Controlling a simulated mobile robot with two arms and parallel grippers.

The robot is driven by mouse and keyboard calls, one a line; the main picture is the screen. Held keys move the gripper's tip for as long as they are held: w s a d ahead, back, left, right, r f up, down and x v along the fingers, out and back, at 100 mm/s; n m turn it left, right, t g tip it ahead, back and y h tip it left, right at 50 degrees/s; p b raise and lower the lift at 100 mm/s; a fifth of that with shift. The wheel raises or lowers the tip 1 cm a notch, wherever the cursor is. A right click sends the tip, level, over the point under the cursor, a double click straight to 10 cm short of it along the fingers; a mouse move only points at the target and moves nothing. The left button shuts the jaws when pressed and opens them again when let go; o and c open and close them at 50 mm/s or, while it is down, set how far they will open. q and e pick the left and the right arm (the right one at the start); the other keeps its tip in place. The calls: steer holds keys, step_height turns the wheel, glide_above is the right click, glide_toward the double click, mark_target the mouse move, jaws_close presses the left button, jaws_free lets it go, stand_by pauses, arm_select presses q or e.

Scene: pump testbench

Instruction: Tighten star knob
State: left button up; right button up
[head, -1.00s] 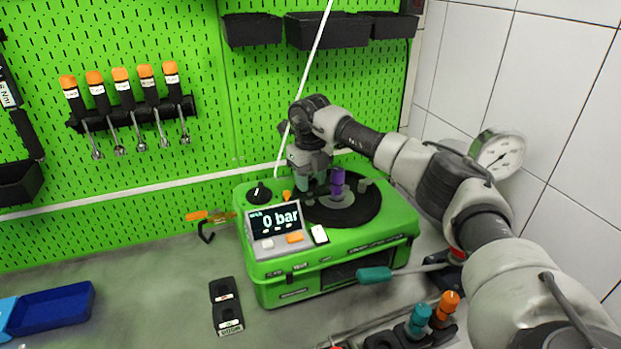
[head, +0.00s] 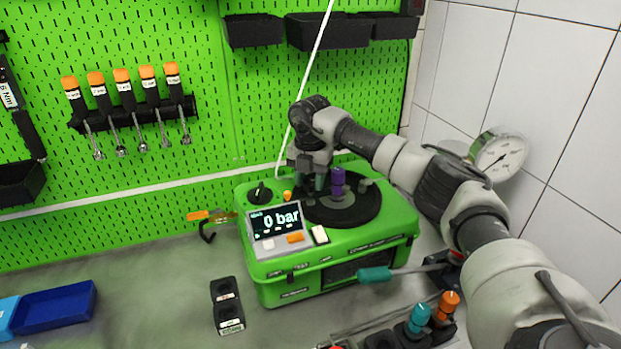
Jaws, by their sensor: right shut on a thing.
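The green pump testbench (head: 350,250) stands on the grey bench, with a round black plate (head: 350,212) on top. A purple post (head: 338,182) stands upright in the middle of the plate. A small grey knob (head: 366,182) shows at the plate's right rear. My right gripper (head: 318,185) points down at the plate's left rear, left of the purple post. It is shut on what looks like the star knob, which the fingers mostly hide. I cannot tell how tight the knob is. My left gripper is not in view.
The testbench display (head: 275,222) reads 0 bar. A black knob (head: 259,193) sits beside the plate. A teal-handled tool (head: 375,275) lies in front, a round gauge (head: 499,155) is at the right.

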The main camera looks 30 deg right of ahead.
mark_target(310, 181)
steer(key=shift+w+r+m, duration=0.1)
steer(key=shift+r+m, duration=0.1)
steer(key=shift+m, duration=1.4)
steer(key=o, duration=0.9)
steer(key=shift+f, duration=0.1)
steer(key=shift+r, duration=0.5)
step_height(310, 181, up, 10)
steer(key=b, duration=0.2)
steer(key=shift+f+b, duration=0.1)
steer(key=shift+b, duration=0.3)
